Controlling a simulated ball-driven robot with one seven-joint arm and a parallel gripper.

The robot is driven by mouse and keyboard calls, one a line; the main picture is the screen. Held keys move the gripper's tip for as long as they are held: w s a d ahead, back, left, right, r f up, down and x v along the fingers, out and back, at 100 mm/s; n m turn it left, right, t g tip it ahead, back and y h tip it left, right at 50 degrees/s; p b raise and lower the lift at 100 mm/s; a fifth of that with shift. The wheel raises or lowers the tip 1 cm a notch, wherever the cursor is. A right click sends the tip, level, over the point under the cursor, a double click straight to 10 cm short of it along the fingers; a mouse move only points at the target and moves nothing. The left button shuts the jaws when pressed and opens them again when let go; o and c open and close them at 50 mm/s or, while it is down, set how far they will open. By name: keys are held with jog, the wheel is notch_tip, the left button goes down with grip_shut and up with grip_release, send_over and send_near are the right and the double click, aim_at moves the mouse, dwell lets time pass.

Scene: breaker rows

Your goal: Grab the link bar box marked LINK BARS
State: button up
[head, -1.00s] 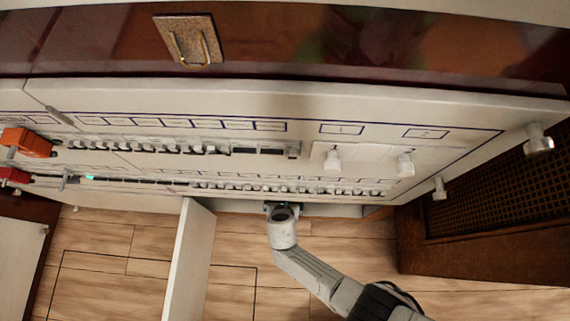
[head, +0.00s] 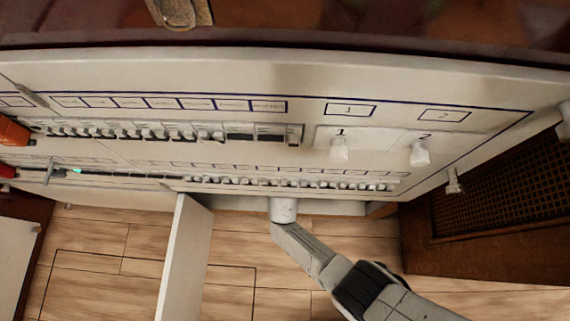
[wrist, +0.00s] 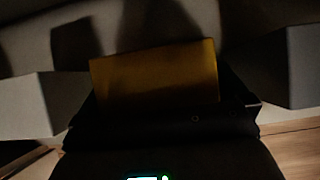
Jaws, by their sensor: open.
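In the wrist view an ochre-yellow box (wrist: 155,75) lies in the dim space straight ahead, in the middle of the picture. No marking can be read on it, so I cannot tell whether it is the LINK BARS box. My gripper (wrist: 162,112) is the dark shape below and at both sides of the box. It is open, with the box in front of or between its jaws; contact cannot be told. In the head view my arm reaches in under the lower edge of the breaker panel, which hides my gripper and the box.
Grey-white blocks stand left (wrist: 25,103) and right (wrist: 302,65) of the box. The breaker panel (head: 330,85) hangs over my arm, with knobs 1 (head: 339,150) and 2 (head: 419,153). An open white door (head: 186,255) stands left of the arm, a dark grille cabinet (head: 500,220) right.

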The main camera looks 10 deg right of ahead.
jog(key=shift+c, duration=0.3)
jog(key=c, duration=0.7)
jog(key=shift+c, duration=0.6)
jog(key=shift+r, duration=0.15)
